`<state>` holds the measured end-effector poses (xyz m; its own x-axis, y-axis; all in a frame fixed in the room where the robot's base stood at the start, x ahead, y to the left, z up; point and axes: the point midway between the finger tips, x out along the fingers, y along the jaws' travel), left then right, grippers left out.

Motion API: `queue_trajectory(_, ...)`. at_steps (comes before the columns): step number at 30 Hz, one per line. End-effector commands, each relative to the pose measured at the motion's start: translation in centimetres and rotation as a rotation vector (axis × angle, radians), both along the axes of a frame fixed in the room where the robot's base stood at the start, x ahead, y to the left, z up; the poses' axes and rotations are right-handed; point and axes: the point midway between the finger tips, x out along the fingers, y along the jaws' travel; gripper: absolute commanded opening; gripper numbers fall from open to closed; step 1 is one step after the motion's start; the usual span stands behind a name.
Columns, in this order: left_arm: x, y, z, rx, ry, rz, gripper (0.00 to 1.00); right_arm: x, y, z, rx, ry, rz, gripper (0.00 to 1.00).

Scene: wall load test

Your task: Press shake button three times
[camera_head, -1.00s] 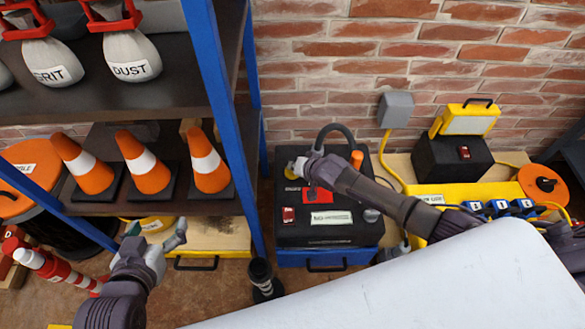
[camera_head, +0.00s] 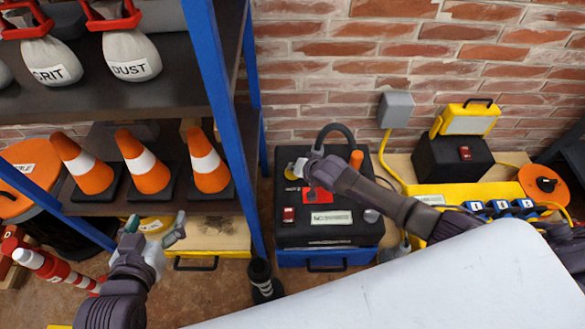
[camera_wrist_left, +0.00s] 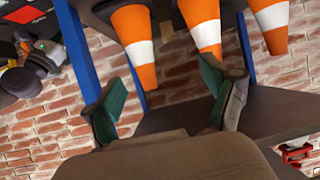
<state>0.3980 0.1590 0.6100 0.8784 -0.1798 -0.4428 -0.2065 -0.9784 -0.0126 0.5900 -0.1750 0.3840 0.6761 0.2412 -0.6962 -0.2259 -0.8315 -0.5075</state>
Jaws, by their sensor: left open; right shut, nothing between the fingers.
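A black box-shaped machine (camera_head: 340,233) on a blue base stands against the wall in the head view. A yellow round part (camera_head: 290,173), a red panel (camera_head: 316,195) and a small red switch (camera_head: 289,215) show on its top. I cannot read which one is the shake button. My right gripper (camera_head: 301,168) is shut and empty, at the yellow part and partly hiding it; contact cannot be told. My left gripper (camera_head: 156,229) is open and empty in front of the lower shelf; its green-padded fingers show apart in the left wrist view (camera_wrist_left: 165,98).
Orange cones (camera_head: 149,162) stand on the blue-posted shelf, with sandbags (camera_head: 131,56) above. A yellow power strip (camera_head: 470,193) and work lamp (camera_head: 468,120) stand to the right. A pale surface (camera_head: 400,285) fills the front.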

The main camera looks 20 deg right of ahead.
Motion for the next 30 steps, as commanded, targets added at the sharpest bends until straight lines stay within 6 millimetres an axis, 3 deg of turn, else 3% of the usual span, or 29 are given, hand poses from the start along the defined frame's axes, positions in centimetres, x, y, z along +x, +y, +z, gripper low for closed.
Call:
queue_trajectory(13,-0.2,0.0,-0.1,0.004,0.020,0.000,0.85,-0.1,0.0,0.1,-0.001,0.003,0.001,0.00)
queue_trajectory(30,-2.4,1.3,-2.6,0.047,0.198,0.019,0.85,-0.1,0.0,0.8,0.000,0.003,-0.001,0.00)
